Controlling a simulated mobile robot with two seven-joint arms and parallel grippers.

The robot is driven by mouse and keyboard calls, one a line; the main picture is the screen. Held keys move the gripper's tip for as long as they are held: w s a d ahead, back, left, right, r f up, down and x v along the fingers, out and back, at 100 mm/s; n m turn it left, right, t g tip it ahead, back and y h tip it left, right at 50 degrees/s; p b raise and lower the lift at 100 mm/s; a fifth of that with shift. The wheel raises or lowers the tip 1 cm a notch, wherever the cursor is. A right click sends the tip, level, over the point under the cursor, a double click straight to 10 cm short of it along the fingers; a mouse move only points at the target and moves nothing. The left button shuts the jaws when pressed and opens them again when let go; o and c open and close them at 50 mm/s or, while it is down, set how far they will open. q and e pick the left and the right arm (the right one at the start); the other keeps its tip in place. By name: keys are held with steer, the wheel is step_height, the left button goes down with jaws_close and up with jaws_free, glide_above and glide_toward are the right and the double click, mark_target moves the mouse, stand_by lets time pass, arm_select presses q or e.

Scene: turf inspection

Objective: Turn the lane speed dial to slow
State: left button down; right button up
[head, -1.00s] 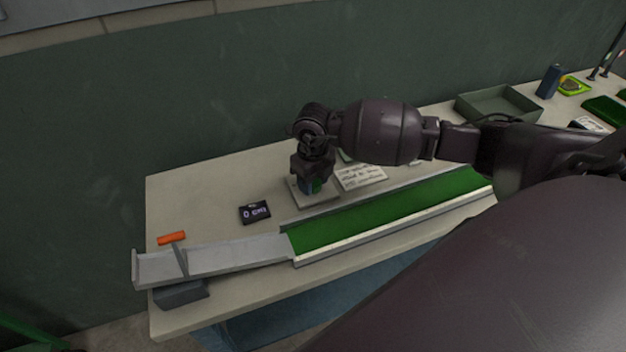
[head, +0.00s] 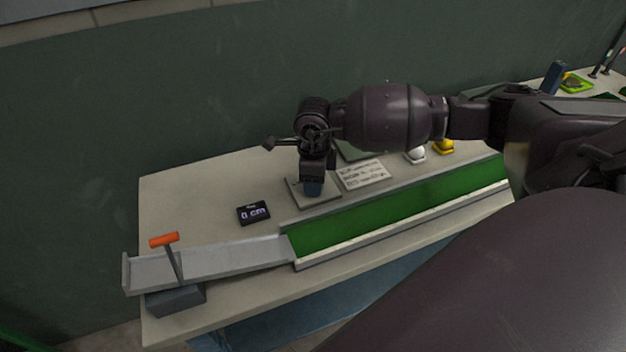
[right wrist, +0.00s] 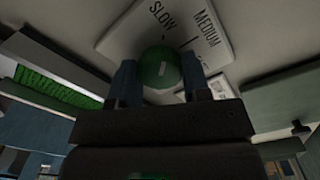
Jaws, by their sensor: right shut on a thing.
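My right gripper (right wrist: 158,78) is shut on the knob, one finger on each side. In the head view the right gripper (head: 314,187) points down onto the dial plate (head: 327,198), and it hides the knob. My left gripper is not in view.
A green turf lane (head: 390,215) runs in front of the dial, with a grey ramp (head: 225,256) and orange-handled lever (head: 164,240) at left. A display (head: 254,212) reads 0 cm. A text card (head: 362,174) lies right of the plate. White (head: 416,155) and yellow (head: 443,147) items stand behind the lane.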

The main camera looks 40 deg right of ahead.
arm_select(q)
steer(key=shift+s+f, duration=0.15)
arm_select(e)
steer(key=shift+n, duration=0.4)
steer(key=o, duration=0.9)
step_height(320, 180, up, 9)
steer(key=shift+r+p, duration=0.2)
steer(key=shift+p, duration=0.1)
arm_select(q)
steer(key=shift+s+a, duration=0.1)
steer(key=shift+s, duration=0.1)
arm_select(e)
steer(key=shift+r, duration=0.75)
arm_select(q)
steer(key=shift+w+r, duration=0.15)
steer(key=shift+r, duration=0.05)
